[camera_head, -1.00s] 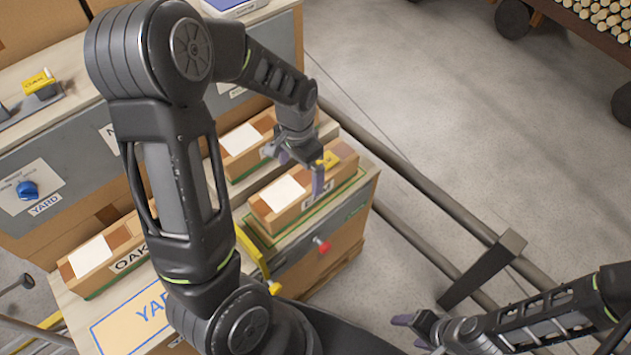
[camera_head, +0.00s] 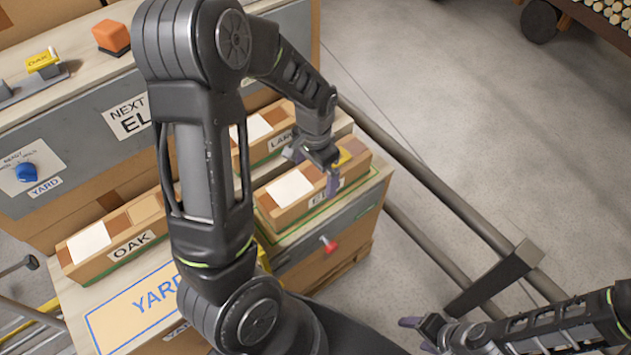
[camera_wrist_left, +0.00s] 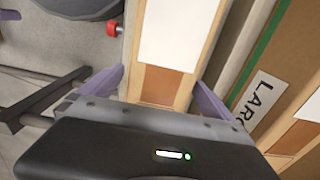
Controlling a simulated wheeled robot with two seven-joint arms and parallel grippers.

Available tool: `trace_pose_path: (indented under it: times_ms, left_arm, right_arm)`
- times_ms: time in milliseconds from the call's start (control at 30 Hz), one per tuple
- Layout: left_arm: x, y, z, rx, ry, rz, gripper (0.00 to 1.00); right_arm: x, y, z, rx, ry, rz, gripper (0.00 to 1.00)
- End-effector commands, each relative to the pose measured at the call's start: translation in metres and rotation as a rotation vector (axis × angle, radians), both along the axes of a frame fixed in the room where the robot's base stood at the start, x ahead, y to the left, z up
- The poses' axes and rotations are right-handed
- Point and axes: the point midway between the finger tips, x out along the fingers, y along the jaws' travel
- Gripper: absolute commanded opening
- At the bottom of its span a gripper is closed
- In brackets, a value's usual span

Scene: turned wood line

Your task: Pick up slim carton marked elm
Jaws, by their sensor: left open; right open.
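The slim carton marked elm (camera_head: 296,190) is a brown box with a white label on top. It lies inside a green outline on the right part of the bench, its name partly hidden. My left gripper (camera_head: 312,169) is open over its far end. In the left wrist view the carton (camera_wrist_left: 158,84) runs between the two spread purple fingers, one on each side. I cannot tell how far the fingertips reach down its sides. My right gripper (camera_head: 417,334) is open and empty at the bottom, away from the bench.
A carton marked OAK (camera_head: 112,240) lies to the left. A carton with a label starting LAR (camera_head: 262,137) lies close behind the elm carton and shows at the right of the wrist view. A red knob (camera_head: 328,244) sticks out of the bench front. Rails (camera_head: 440,185) cross the floor at right.

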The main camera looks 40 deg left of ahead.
Motion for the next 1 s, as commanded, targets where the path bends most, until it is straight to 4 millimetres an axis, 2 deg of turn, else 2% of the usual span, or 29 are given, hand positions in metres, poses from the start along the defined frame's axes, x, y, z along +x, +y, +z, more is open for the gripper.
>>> trace_pose_path:
  times_ms: [267, 633, 1000]
  left_arm:
    - [0.000, 0.000, -0.003, 0.000, 0.001, 0.000, 1.00]
    - [0.001, 0.001, -0.049, 0.000, 0.002, 0.000, 1.00]
    - [0.002, 0.001, -0.052, 0.000, -0.001, 0.000, 1.00]
  right_arm:
    - [0.000, 0.000, 0.000, 0.000, 0.000, 0.000, 0.63]
    - [0.000, 0.000, -0.004, 0.000, 0.000, 0.000, 0.63]
    - [0.000, 0.000, -0.004, 0.000, 0.000, 0.000, 0.63]
